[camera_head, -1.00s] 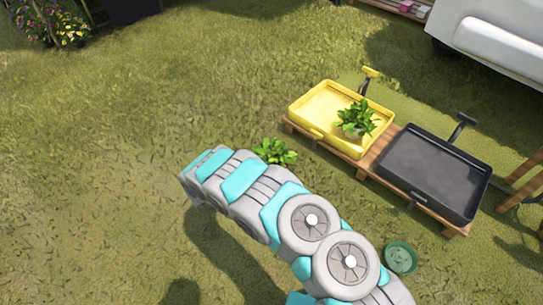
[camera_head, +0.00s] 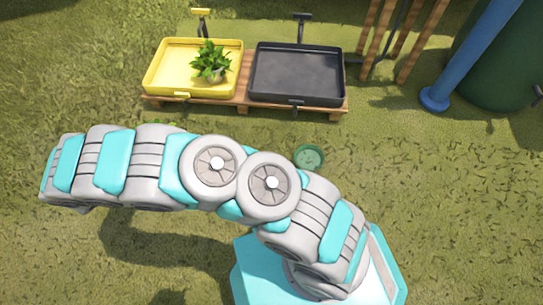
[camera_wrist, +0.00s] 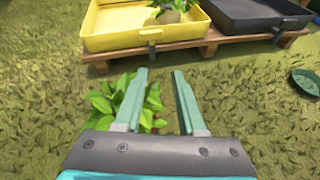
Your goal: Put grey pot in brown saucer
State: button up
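A leafy plant in a pale greyish pot (camera_head: 214,77) stands in the yellow tray; the pot also shows at the top of the wrist view (camera_wrist: 169,17). Another leafy plant (camera_wrist: 103,102) is low over the grass, behind and left of my gripper's left finger; its pot is hidden. My gripper (camera_wrist: 160,75) is open, with nothing seen held between its fingers. In the head view my arm covers most of that plant and my fingers do not show. I see no brown saucer; a round green saucer (camera_head: 309,157) lies on the grass.
The yellow tray (camera_head: 165,65) and a black tray (camera_head: 298,72) stand side by side on a wooden pallet (camera_head: 240,101). Wooden posts (camera_head: 383,30), a blue pipe (camera_head: 470,55) and a dark green barrel (camera_head: 515,60) are at the right. The grass between is mostly open.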

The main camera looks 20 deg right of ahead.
jog(key=s+d+r+m+g+h, duration=0.1)
jog(key=d+r+m+g+h, duration=0.3)
jog(key=d+r, duration=0.6)
jog(key=d+r+m+g+y, duration=0.1)
jog(key=d+r+m+g, duration=0.4)
jog(key=d, duration=1)
jog(key=s+d+r+m, duration=0.6)
jog(key=d, duration=0.2)
jog(key=s+d+r+m+g+y, duration=0.2)
jog(key=s+d+m+y, duration=0.15)
jog(key=s, duration=0.45)
jog(key=s+d+r+m+g+y, duration=0.2)
jog(key=s+d+m, duration=0.2)
jog(key=s, duration=0.5)
jog(key=s+a+m+y, duration=0.2)
jog(key=s, duration=0.5)
jog(key=s+a+r+m+y, duration=0.1)
jog(key=s+a+m+y, duration=0.2)
jog(key=s, duration=0.4)
jog(key=shift+r, duration=0.2)
